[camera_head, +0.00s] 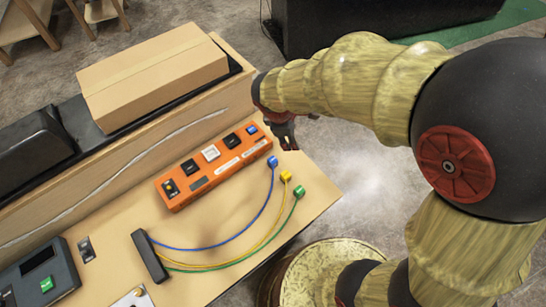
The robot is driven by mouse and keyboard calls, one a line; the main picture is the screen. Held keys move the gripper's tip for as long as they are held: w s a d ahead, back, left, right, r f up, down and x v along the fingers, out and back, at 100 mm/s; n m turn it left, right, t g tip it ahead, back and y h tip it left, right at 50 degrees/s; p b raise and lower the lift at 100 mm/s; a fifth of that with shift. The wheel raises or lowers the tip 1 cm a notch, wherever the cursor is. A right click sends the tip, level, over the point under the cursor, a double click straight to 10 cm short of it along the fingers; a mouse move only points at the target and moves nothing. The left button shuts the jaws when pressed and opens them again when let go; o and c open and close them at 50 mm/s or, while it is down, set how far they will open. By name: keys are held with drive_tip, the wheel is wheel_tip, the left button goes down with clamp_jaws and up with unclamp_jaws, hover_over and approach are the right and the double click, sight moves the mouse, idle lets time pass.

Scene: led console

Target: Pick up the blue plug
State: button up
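The blue plug (272,162) is a small block at the end of a blue cable (218,246), lying on the light wooden table (225,215) near its right edge. A yellow plug (286,176) and a green plug (299,191) lie beside it, toward the lower right, each on its own cable. My gripper (288,144) is above and slightly right of the blue plug in the picture, apart from it, close to the right end of the orange console. It is small and partly hidden by its own wrist; its finger opening is unclear. No object shows in it.
The orange console (197,186) with buttons lies just left of the plugs. The cables run to a black connector bar (150,256). A cardboard box (150,77) sits on the raised ledge behind. A dark device (38,278) stands at the lower left.

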sight(272, 160)
drive_tip(key=a+f+n, duration=0.2)
drive_tip(key=f, duration=0.2)
drive_tip(key=w+a+f+n, duration=0.1)
drive_tip(key=a+f+n, duration=0.1)
drive_tip(key=f, duration=0.3)
drive_tip(key=a+f+n+h+p, duration=0.1)
drive_tip(key=a+f+n, duration=0.2)
drive_tip(key=f+n, duration=0.1)
drive_tip(key=shift+w+f, duration=0.25)
drive_tip(key=shift+f, duration=0.2)
drive_tip(key=b+x, duration=0.2)
drive_tip(key=x, duration=0.3)
drive_tip(key=shift+d+f, duration=0.1)
drive_tip(key=shift+f, duration=0.3)
drive_tip(key=c, duration=0.4)
drive_tip(key=c, duration=0.7)
clamp_jaws()
